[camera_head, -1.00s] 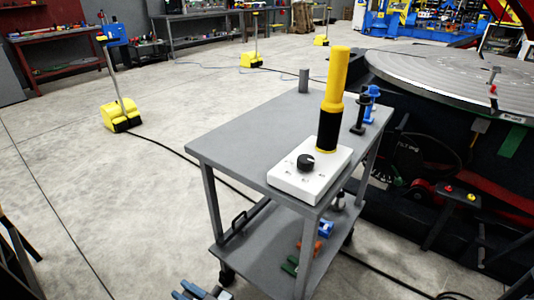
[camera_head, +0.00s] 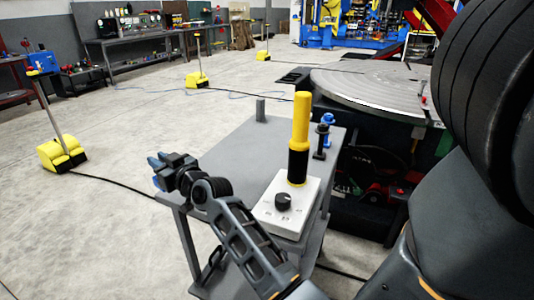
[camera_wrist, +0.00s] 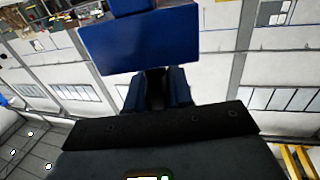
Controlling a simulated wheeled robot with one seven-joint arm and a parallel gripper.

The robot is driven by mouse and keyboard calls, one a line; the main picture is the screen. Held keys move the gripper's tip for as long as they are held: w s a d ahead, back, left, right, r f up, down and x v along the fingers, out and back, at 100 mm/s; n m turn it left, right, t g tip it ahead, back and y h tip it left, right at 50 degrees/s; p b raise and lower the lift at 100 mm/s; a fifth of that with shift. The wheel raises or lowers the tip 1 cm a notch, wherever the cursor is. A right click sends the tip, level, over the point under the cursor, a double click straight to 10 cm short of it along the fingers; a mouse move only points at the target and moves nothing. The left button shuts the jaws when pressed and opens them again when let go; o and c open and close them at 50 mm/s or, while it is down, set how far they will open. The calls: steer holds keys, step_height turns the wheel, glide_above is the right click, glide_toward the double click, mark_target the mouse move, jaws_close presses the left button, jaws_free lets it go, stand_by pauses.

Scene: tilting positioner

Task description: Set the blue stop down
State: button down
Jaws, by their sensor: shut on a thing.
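My gripper (camera_head: 163,172) is beside the left edge of the grey cart's top (camera_head: 232,150), at the end of my arm in the head view. It is shut on the blue stop, a blocky blue piece that shows large at the top of the wrist view (camera_wrist: 140,42). The gripper's fingers (camera_wrist: 156,82) close below it there. In the head view the stop is small and hard to tell from the fingertips. I cannot tell the height of the stop above the floor or cart.
A white control box (camera_head: 287,205) with a black knob and a yellow-black cylinder (camera_head: 300,135) stand on the cart. A grey peg (camera_head: 260,110), a black clamp (camera_head: 320,142) and a blue clamp (camera_head: 327,118) stand farther back. The cart top's left part is clear. A round turntable (camera_head: 375,88) lies beyond.

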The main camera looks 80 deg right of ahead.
steer(key=s+d+r+m+g+h, duration=0.1)
steer(key=s+d+r+m+h, duration=0.1)
steer(key=s+d+r, duration=0.65)
step_height(320, 180, down, 11)
steer(key=w+d, duration=0.1)
steer(key=shift+w, duration=0.4)
steer(key=shift+f+b, duration=0.55)
steer(key=shift+b, duration=0.25)
